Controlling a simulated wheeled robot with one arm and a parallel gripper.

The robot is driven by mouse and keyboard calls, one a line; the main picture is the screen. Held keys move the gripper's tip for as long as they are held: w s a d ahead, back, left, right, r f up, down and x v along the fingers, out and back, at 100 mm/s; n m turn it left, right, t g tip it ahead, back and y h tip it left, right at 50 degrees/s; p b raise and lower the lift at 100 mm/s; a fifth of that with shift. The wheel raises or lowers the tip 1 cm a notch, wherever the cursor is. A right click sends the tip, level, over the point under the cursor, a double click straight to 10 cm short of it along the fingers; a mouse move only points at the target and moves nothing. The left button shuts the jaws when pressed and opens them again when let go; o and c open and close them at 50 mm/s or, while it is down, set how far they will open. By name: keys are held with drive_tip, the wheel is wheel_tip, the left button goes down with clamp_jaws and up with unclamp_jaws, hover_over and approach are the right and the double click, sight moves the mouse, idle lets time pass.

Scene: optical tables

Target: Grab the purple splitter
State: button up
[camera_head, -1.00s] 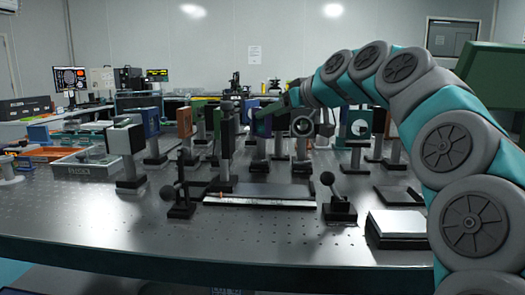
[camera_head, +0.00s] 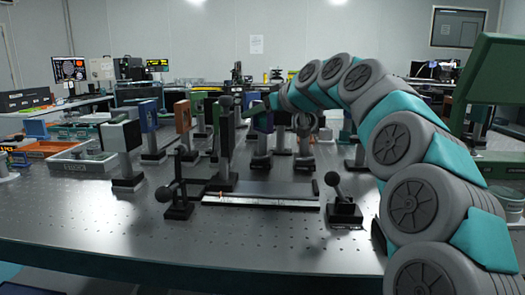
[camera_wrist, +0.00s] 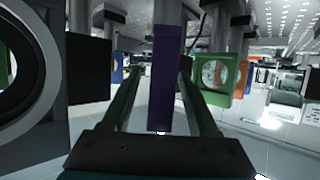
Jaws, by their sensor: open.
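The purple splitter (camera_wrist: 162,85) is a tall, narrow purple block in the middle of the wrist view, on a grey post. My gripper (camera_wrist: 158,70) is open, with one green finger on each side of the splitter. I cannot tell whether either finger touches it. In the head view a dark purple-blue block (camera_head: 263,123), which looks like the splitter, stands among the posts below the end of my arm. My gripper (camera_head: 262,106) is small there and partly merged with the mounts.
A large round black-rimmed mount (camera_wrist: 50,75) is close on the left of the wrist view. A green framed optic (camera_wrist: 217,78) stands to the right. Several post mounts crowd the optical table (camera_head: 100,220), whose front is mostly clear. A black ball-topped stand (camera_head: 343,205) stands front right.

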drive_tip(key=shift+w+a+f, duration=0.15)
drive_tip(key=shift+w+a, duration=0.1)
clamp_jaws()
idle(0.3)
idle(0.9)
